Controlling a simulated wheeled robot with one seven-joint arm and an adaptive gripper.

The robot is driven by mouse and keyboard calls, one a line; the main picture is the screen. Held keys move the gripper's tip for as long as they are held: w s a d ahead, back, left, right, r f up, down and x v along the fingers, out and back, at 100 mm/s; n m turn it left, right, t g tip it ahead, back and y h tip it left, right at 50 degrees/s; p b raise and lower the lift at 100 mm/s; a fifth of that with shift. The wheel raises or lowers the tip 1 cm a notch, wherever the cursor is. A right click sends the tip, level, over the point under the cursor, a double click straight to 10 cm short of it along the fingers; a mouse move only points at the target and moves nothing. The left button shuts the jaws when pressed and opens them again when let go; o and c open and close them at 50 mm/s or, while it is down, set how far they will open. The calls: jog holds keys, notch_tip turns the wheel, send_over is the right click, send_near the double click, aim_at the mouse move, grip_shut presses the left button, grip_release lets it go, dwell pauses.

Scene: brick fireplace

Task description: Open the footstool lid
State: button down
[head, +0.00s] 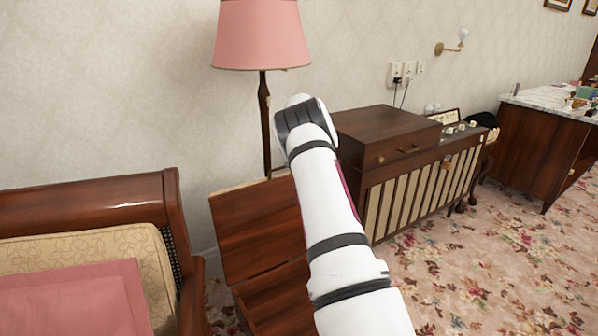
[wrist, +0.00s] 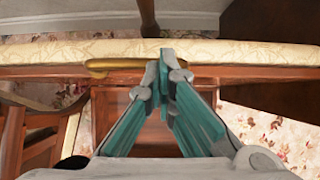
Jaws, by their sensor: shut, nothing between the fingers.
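The footstool's lid (head: 250,230) stands raised, its brown wooden underside facing me and its cream padding showing along the top edge. The footstool's wooden box (head: 270,302) is below it, partly hidden by my arm. In the wrist view, the lid's cream padded edge (wrist: 60,51) runs across the picture above a wooden strip. A brass handle (wrist: 112,65) sticks out at this edge. My gripper (wrist: 166,54) is shut and empty, its fingertips at the lid's edge just right of the handle; I cannot tell whether they touch. The head view hides the gripper behind my arm.
An armchair (head: 95,200) with a pink cushion stands close on the left. A floor lamp (head: 262,38) is behind the lid by the wall. A wooden cabinet (head: 388,140) stands to the right. Open floral carpet (head: 500,250) lies at front right.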

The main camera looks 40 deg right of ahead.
jog(key=shift+w+f, duration=0.15)
jog(key=shift+w, duration=0.4)
jog(key=shift+d, duration=0.1)
jog(key=v, duration=1.2)
